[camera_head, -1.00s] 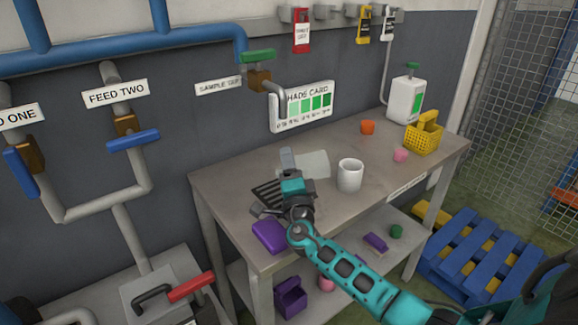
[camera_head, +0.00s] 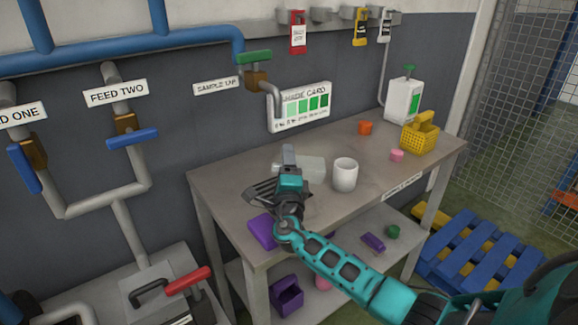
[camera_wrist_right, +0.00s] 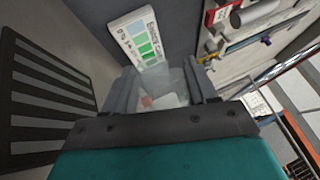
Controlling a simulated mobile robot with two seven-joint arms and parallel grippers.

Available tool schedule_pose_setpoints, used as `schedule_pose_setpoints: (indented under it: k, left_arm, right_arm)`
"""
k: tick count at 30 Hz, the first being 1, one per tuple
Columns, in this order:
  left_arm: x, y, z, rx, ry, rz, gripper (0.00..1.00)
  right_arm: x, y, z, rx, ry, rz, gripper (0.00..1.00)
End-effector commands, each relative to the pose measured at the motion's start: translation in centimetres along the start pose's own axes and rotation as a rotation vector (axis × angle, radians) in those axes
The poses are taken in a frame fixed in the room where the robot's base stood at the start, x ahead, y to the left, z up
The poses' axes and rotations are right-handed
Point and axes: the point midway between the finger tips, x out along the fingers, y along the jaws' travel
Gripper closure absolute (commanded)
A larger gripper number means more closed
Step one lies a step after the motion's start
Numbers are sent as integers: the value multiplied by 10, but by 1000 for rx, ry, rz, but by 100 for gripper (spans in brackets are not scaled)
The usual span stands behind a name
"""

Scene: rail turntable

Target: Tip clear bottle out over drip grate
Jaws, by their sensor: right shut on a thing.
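My right gripper (camera_head: 289,160) is shut on the clear bottle (camera_head: 312,168), a see-through pale bottle held above the bench. In the head view the bottle lies nearly on its side, its narrower end towards the left. The gripper hides part of it. In the right wrist view the bottle (camera_wrist_right: 160,88) shows between the two fingers. The drip grate (camera_head: 262,190), dark and slatted, is just left of and below the gripper, partly covered by it. The grate (camera_wrist_right: 40,120) fills the left of the wrist view. I cannot tell whether liquid is flowing. My left gripper is not in view.
A white mug (camera_head: 345,176) stands close to the right of the bottle. A purple sponge-like block (camera_head: 262,231) lies at the bench's front edge.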

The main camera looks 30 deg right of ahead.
Motion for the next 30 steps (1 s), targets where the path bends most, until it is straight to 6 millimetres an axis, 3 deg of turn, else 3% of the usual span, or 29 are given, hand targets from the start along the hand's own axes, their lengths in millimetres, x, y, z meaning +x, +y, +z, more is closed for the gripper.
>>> schedule_pose_setpoints:
  k: [5, 10, 18, 21, 30]
  left_arm:
    - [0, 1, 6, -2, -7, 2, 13]
    - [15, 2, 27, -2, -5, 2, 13]
    - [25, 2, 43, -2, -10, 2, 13]
    - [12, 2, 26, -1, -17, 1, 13]
    - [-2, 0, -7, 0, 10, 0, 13]
  right_arm:
    - [1, 0, 1, 185, 49, 0, 73]
    - [-2, 0, -4, 434, 116, 0, 73]
    - [-33, -16, -28, 790, 213, 1, 73]
    - [-42, -31, -36, 918, 250, 4, 73]
    - [-69, -40, -58, 1251, 338, 4, 73]
